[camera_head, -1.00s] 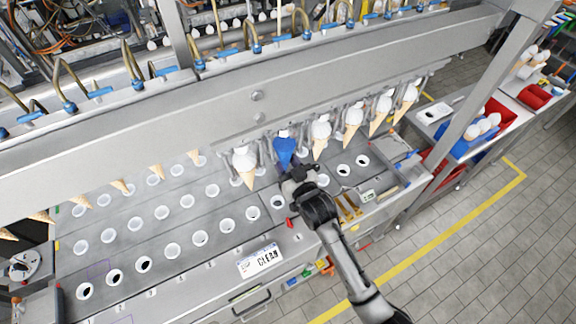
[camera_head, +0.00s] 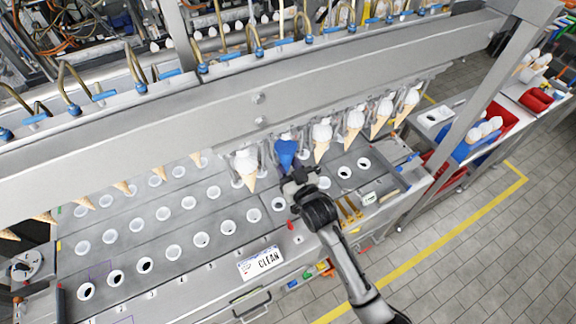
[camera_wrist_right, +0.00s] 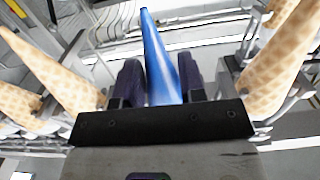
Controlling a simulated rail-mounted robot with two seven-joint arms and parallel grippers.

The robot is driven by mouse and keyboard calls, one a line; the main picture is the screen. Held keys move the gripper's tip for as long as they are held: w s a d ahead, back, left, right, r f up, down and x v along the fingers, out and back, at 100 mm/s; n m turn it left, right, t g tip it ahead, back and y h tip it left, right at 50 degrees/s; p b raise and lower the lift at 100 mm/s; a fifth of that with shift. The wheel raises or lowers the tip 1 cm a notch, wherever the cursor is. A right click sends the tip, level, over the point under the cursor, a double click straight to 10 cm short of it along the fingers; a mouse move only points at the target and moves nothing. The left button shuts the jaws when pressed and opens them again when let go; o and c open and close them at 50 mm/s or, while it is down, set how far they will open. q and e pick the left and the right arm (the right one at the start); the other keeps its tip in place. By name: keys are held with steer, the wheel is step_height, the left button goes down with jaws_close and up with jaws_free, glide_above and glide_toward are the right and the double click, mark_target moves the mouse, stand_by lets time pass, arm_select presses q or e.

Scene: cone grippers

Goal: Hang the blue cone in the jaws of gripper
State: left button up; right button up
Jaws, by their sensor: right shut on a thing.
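The blue cone (camera_head: 286,150) is upright in the row under the grey beam, between two white-topped wafer cones. My right gripper (camera_head: 297,176) is at it from below and in front. In the right wrist view the blue cone (camera_wrist_right: 163,62) stands between the two dark fingers of my right gripper (camera_wrist_right: 160,82), which is shut on it. Its tip points up in that view. The hanging jaws (camera_head: 266,150) around it are mostly hidden, so whether they hold the cone I cannot tell. My left gripper is not in view.
Wafer cones with white tops hang on both sides, the closest at the left (camera_head: 246,168) and right (camera_head: 321,140). Below is a metal plate with rows of white-rimmed holes (camera_head: 228,227). A sign reading CLEAN (camera_head: 260,262) is on the front edge. Floor (camera_head: 470,240) is clear at the right.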

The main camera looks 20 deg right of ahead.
steer(key=shift+f, duration=0.55)
stand_by(1.0)
steer(key=o, duration=0.9)
steer(key=shift+o, duration=0.3)
steer(key=shift+o, duration=1.2)
steer(key=shift+s, duration=0.1)
steer(key=shift+s+d+r+p, duration=0.15)
steer(key=shift+s+p, duration=0.2)
steer(key=shift+s, duration=0.3)
steer(key=shift+s+d+f+p, duration=0.1)
steer(key=shift+s+p, duration=0.25)
steer(key=shift+s, duration=0.25)
steer(key=s+d+p, duration=0.1)
steer(key=s+p, duration=0.2)
steer(key=s, duration=0.3)
